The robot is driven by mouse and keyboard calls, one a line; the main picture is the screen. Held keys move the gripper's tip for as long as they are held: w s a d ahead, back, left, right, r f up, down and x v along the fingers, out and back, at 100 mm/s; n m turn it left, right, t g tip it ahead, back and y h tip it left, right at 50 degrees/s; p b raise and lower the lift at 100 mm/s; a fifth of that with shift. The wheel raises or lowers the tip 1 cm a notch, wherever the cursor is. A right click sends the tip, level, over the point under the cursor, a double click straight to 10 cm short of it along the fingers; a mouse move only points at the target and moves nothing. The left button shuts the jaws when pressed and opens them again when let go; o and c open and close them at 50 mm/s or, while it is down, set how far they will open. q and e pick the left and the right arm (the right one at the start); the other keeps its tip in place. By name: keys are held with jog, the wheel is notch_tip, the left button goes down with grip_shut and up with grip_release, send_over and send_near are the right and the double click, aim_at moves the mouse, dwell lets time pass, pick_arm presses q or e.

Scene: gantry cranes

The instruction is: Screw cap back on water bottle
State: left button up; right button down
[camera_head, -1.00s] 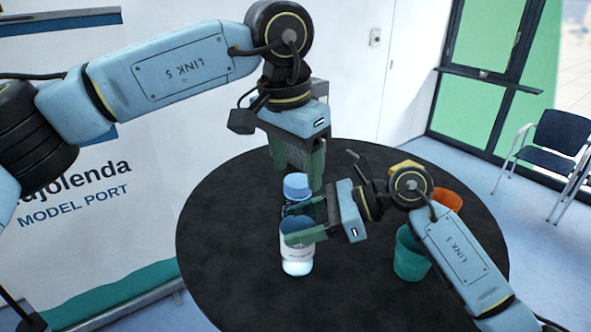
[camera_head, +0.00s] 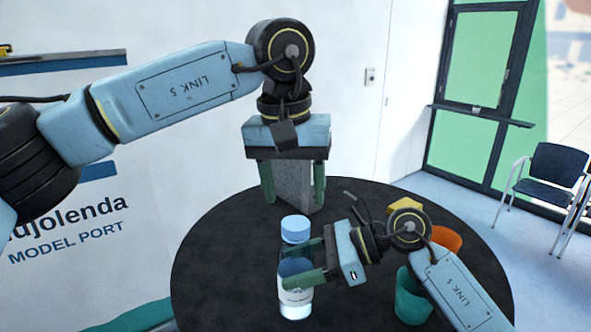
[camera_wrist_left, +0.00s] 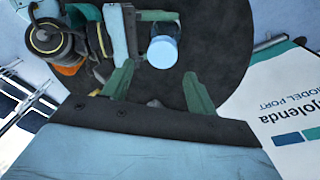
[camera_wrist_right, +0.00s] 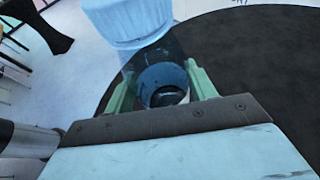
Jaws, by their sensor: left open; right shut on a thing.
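The water bottle (camera_head: 296,302) stands upright on the dark round table, clear with a pale label. The light blue cap (camera_head: 295,228) sits at its top; whether it is threaded tight I cannot tell. The cap also shows in the left wrist view (camera_wrist_left: 163,52), ahead of the open fingers, and in the right wrist view (camera_wrist_right: 128,22). My right gripper (camera_head: 296,263) is shut on the bottle's body from the right. My left gripper (camera_head: 292,198) is open, pointing down, above the cap in the picture, with nothing visibly held.
A teal cup (camera_head: 411,300), an orange cup (camera_head: 446,238) and a yellow object (camera_head: 405,204) stand right of the bottle, partly behind my right arm. A grey block (camera_head: 294,180) shows between my left fingers, apparently behind them. The table (camera_head: 225,260) is clear on the left.

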pick_arm(q)
jog(key=n, duration=0.4)
jog(key=shift+r, duration=0.15)
jog(key=n, duration=0.5)
jog(key=shift+r+n, duration=0.15)
jog(key=shift+n, duration=0.15)
jog(key=n, duration=0.5)
jog(key=shift+r+n, duration=0.2)
jog(key=shift+n, duration=0.1)
jog(key=n, duration=0.3)
jog(key=shift+d+r+n+g+y, duration=0.1)
jog(key=shift+r+n+g+y, duration=0.05)
jog(key=shift+n+g+y, duration=0.2)
jog(key=n, duration=0.4)
jog(key=shift+r, duration=0.15)
jog(key=n, duration=0.5)
jog(key=shift+w+r+n, duration=0.1)
jog(key=shift+r+n, duration=0.1)
jog(key=shift+n, duration=0.15)
jog(key=n, duration=0.3)
jog(key=shift+r, duration=0.15)
jog(key=n, duration=0.5)
jog(key=shift+r, duration=0.15)
